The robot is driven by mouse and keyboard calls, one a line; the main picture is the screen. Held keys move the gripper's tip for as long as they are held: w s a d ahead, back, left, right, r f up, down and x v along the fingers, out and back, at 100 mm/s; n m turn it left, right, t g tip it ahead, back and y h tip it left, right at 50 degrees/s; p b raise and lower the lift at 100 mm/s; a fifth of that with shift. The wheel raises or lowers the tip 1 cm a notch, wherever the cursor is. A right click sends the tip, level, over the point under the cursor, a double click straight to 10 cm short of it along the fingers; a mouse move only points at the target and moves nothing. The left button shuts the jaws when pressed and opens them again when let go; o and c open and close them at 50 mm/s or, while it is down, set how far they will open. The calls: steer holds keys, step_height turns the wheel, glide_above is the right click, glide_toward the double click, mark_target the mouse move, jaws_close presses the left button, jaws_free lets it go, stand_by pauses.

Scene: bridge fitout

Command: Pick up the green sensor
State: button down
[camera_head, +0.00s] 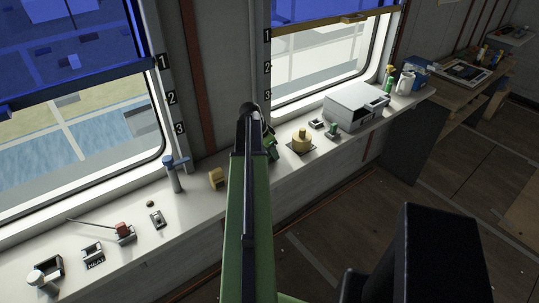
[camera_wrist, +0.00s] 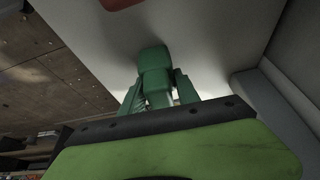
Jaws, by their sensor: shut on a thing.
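The green sensor (camera_wrist: 154,62) is a dark green, blocky piece in the wrist view, between the two green fingers of my gripper (camera_wrist: 157,88). My gripper is shut on it. Its lower part is partly hidden by the fingers and the gripper body. In the head view, my green arm reaches up to the window ledge and hides most of the gripper; a bit of green (camera_head: 271,147) shows just right of the arm's end. I cannot tell whether the sensor touches the ledge.
On the white ledge (camera_head: 205,205), a blue-topped post (camera_head: 174,174) and a tan block (camera_head: 216,178) stand left of my arm. A yellow knob (camera_head: 301,142), a small green-topped piece (camera_head: 332,129) and a grey box (camera_head: 352,105) stand right. Windows rise behind.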

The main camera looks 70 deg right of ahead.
steer(key=shift+r, duration=0.1)
step_height(320, 180, up, 4)
steer(key=p, duration=0.4)
steer(key=shift+r+p, duration=0.2)
steer(key=shift+p, duration=0.1)
steer(key=s+a+r+p, duration=0.6)
steer(key=s+a, duration=0.1)
steer(key=s, duration=0.2)
steer(key=shift+s+r, duration=0.15)
steer(key=shift+r, duration=0.05)
